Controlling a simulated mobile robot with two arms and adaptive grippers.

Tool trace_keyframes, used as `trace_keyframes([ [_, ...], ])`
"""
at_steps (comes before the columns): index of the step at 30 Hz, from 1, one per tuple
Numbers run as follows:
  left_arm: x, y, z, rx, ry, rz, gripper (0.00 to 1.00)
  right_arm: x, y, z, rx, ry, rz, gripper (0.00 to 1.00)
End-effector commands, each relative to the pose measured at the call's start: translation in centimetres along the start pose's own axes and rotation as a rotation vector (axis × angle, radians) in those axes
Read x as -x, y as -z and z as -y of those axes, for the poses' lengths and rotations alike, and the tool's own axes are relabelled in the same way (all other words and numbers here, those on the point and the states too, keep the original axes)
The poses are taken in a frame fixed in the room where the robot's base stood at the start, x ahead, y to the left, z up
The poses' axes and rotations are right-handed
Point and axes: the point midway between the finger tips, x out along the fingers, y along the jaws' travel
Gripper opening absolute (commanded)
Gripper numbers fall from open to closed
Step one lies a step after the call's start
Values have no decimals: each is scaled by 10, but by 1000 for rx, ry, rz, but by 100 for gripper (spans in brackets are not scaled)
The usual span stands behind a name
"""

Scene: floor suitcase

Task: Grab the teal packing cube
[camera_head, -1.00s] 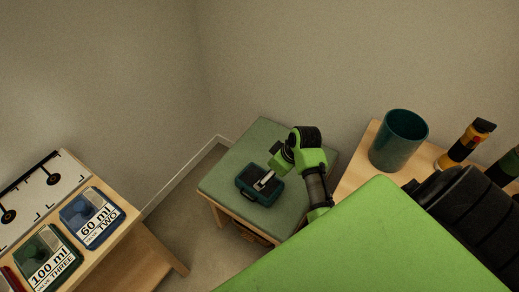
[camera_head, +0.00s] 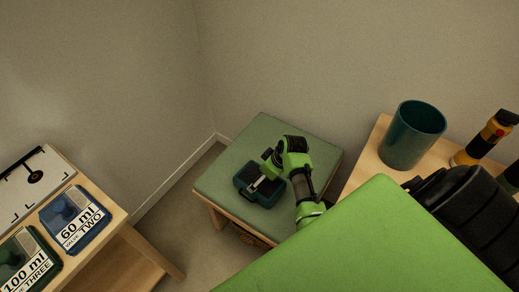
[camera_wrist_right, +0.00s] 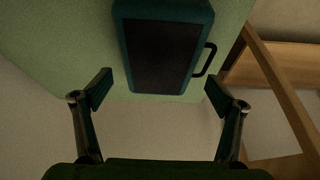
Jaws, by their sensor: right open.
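The teal packing cube (camera_head: 269,199) lies on the green-cushioned stool (camera_head: 230,170) in the head view. It is a rounded teal box with a dark panel. In the right wrist view the packing cube (camera_wrist_right: 165,55) is at the top centre, with a dark loop handle on its right side. My right gripper (camera_head: 259,183) is over the cube in the head view and hides part of it. In the right wrist view my right gripper (camera_wrist_right: 159,92) is open and empty, its fingers spread apart on the near side of the cube. My left gripper is not in view.
A wooden table (camera_head: 122,222) at left holds a blue box (camera_head: 75,218) and a green box (camera_head: 28,262). At right, a wooden surface (camera_head: 362,178) carries a teal cup (camera_head: 413,135) and bottles (camera_head: 485,137). Walls stand close behind the stool.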

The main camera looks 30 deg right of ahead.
Motion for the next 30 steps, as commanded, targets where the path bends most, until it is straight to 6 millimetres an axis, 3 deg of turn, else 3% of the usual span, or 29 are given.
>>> trace_keyframes([
  [5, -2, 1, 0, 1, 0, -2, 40, -12, -1, 1, 0, 2, 1, 88],
  [14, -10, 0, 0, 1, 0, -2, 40, -52, -4, -1, -1, 1, 0, 88],
  [23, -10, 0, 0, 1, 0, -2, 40, -57, -4, -2, 0, -1, 1, 88],
  [27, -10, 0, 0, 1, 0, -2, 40, -56, -4, -1, 0, -1, 1, 56],
  [30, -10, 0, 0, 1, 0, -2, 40, -56, -3, -2, 0, -2, -1, 54],
])
